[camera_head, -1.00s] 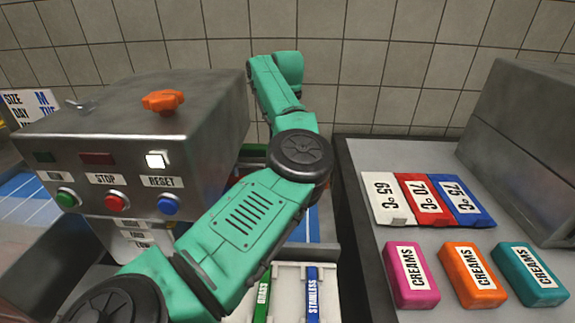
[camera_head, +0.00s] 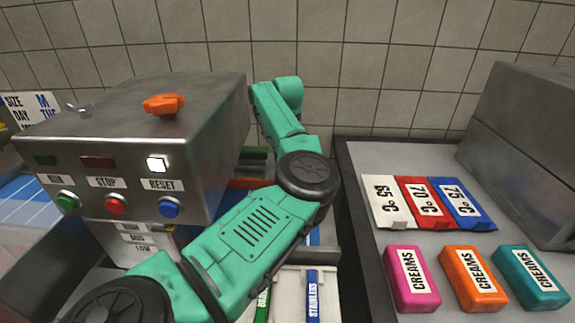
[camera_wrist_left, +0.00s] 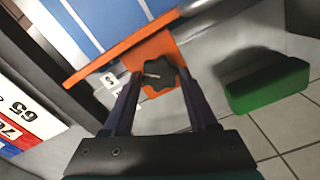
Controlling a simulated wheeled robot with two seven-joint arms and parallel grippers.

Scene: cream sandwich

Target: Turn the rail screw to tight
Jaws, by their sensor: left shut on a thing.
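The rail screw is a dark star-shaped knob (camera_wrist_left: 160,77) at the orange rail (camera_wrist_left: 125,57) in the left wrist view. My left gripper (camera_wrist_left: 157,88) is shut on the knob, with one finger on each side of it. A white label (camera_wrist_left: 110,81) with a letter on it shows just left of the knob; its full text cannot be read. In the head view my left arm reaches away behind the steel machine, so the gripper and knob are hidden there. My right gripper is in neither view.
The steel machine (camera_head: 200,110) with an orange knob on top stands left of my arm. Temperature cards (camera_head: 425,203) and several creams blocks (camera_head: 472,278) lie on the right counter. A green block (camera_wrist_left: 268,88) is right of the gripper.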

